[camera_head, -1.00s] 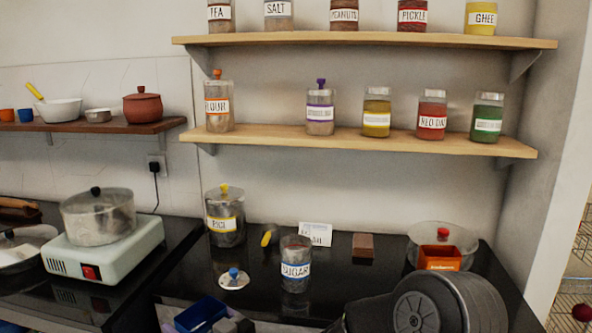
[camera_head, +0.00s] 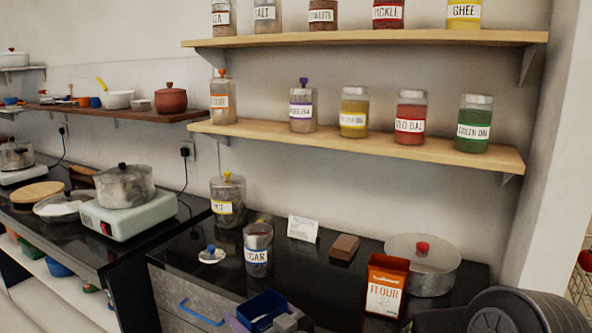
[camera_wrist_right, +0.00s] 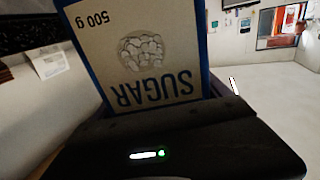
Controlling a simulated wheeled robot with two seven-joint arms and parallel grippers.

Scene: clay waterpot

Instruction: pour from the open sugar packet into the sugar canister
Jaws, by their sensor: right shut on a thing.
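The sugar canister (camera_head: 258,256), a clear jar with a white SUGAR label, stands upright and uncovered near the counter's front edge. Its likely lid (camera_head: 212,256), with a blue knob, lies on the counter to its left. The blue sugar packet (camera_head: 262,308) is at the bottom of the head view, in front of and below the canister in the picture, apart from it. Its top looks open; its contents cannot be made out. My right gripper (camera_head: 290,321) is shut on it. The packet (camera_wrist_right: 145,55) fills the upper middle of the right wrist view, its lettering inverted. My left gripper is out of view.
A labelled jar (camera_head: 228,202) stands behind the canister. A shelf (camera_head: 360,146) hangs above.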

